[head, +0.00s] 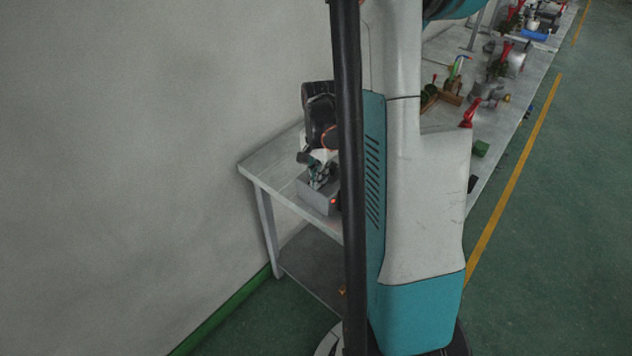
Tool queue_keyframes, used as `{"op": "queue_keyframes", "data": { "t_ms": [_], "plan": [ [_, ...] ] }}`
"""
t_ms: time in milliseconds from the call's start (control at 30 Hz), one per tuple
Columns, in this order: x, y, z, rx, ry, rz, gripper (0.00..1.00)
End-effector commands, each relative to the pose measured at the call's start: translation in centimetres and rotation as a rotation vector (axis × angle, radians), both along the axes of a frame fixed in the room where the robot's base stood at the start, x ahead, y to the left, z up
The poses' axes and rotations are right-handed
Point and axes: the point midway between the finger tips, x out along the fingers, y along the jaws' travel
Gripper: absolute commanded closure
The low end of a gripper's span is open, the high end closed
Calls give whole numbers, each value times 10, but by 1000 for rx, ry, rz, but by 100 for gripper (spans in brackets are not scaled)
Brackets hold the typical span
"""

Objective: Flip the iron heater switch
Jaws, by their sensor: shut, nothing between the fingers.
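A small grey box (315,197), which looks like the iron heater, sits near the left end of the grey table. A small orange light (333,201) glows on its right side, close to my black column. I cannot make out the switch or its position. My gripper (319,170) is shut and empty, pointing down at the top of the box. It hides part of the box top, and I cannot tell whether it touches. My column hides the area just right of the box.
The table (262,168) stands along a plain grey wall (150,150). Open green floor with a yellow line (510,185) lies to the right.

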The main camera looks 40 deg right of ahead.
Motion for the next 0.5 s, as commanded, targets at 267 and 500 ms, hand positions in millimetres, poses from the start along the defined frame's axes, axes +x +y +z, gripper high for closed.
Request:
{"op": "queue_keyframes", "data": {
  "t_ms": [267,500],
  "plan": [
    [0,0,21,0,0,0,100],
    [0,0,39,0,0,0,100]
  ]
}}
